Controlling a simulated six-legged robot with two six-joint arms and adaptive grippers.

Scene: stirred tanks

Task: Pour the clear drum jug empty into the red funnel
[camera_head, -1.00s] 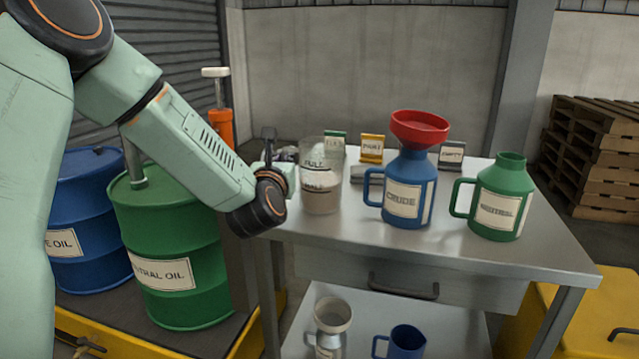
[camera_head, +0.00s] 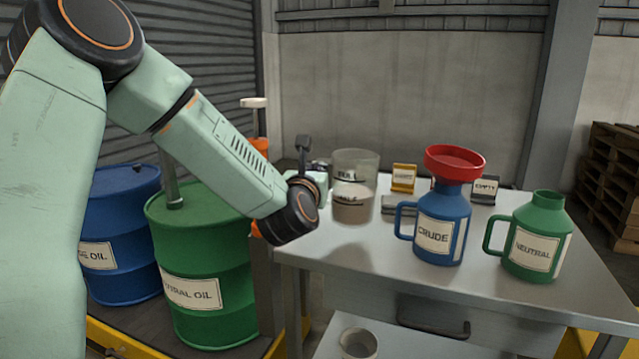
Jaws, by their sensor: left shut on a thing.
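A clear jug (camera_head: 356,172) with dark level marks is at the left of the metal table, about half full of a brownish liquid (camera_head: 352,206). It looks upright and seems lifted above the tabletop. My left gripper (camera_head: 322,184) is shut on it from the left; the fingers are mostly hidden behind my wrist and the jug. The red funnel (camera_head: 455,160) sits in the mouth of the blue jug (camera_head: 441,225) labelled CRUDE, to the right of the clear jug and apart from it. My right gripper is not in view.
A green NEUTRAL jug (camera_head: 536,240) stands at the table's (camera_head: 500,300) right. Behind are a yellow sign (camera_head: 403,178) and a dark EMPTY sign (camera_head: 485,190). Blue (camera_head: 120,230) and green (camera_head: 210,265) drums stand left. A container (camera_head: 357,343) is on the lower shelf.

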